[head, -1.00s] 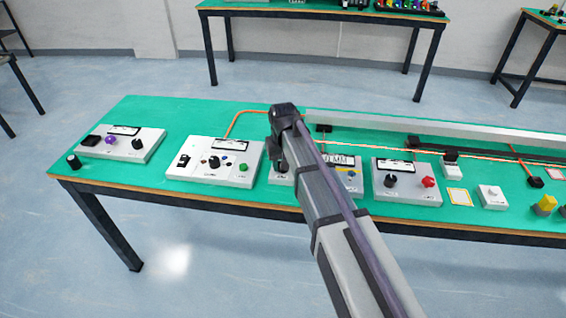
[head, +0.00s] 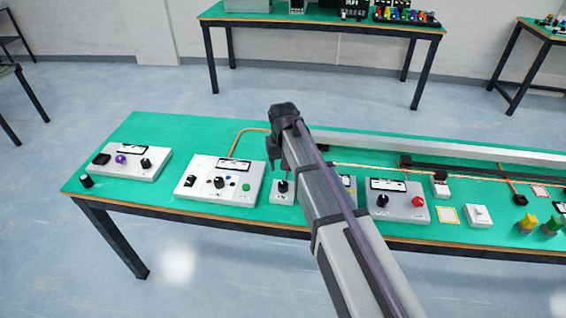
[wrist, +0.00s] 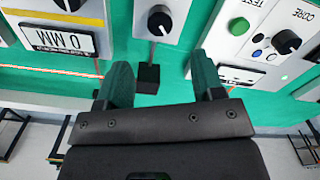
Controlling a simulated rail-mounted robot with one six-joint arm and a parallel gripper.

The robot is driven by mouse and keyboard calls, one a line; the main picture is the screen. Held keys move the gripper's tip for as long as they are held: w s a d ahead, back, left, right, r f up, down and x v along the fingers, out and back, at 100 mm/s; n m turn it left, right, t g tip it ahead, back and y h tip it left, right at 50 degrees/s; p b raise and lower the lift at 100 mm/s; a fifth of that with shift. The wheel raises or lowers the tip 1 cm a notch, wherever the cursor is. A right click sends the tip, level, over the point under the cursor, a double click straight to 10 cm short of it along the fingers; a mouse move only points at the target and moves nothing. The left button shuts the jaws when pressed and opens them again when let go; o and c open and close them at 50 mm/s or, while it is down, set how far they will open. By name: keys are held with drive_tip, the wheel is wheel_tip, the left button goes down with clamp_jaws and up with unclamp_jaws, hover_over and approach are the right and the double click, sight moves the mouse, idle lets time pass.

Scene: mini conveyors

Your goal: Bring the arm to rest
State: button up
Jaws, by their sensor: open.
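My gripper (wrist: 165,88) is open and empty in the wrist view, with its two dark fingers spread apart. In the head view my gripper (head: 277,165) hangs at the end of my arm, over the green table (head: 150,205). It is above and near a white control box with a black knob (head: 283,187), which my arm partly hides. In the wrist view a black knob (wrist: 158,20) on a white box lies beyond the fingers. A small black block (wrist: 147,78) shows between the fingers. I cannot tell the exact height of the gripper.
White control boxes stand on the table: one at far left (head: 133,167), one with a green button (head: 220,190), one with a red knob (head: 400,205). A long grey conveyor rail (head: 430,149) runs behind. Floor in front is clear.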

drive_tip(key=shift+r, duration=0.55)
drive_tip(key=s+d+r+m+p, duration=0.1)
drive_tip(key=s+d, duration=0.4)
drive_tip(key=s, duration=0.5)
drive_tip(key=s+d+r+p, duration=0.1)
drive_tip(key=s+d, duration=0.5)
drive_tip(key=s, duration=0.5)
drive_tip(key=shift+r+m, duration=0.2)
drive_tip(key=shift+m, duration=0.2)
drive_tip(key=shift+d, duration=0.1)
drive_tip(key=shift+c, duration=0.2)
idle(0.5)
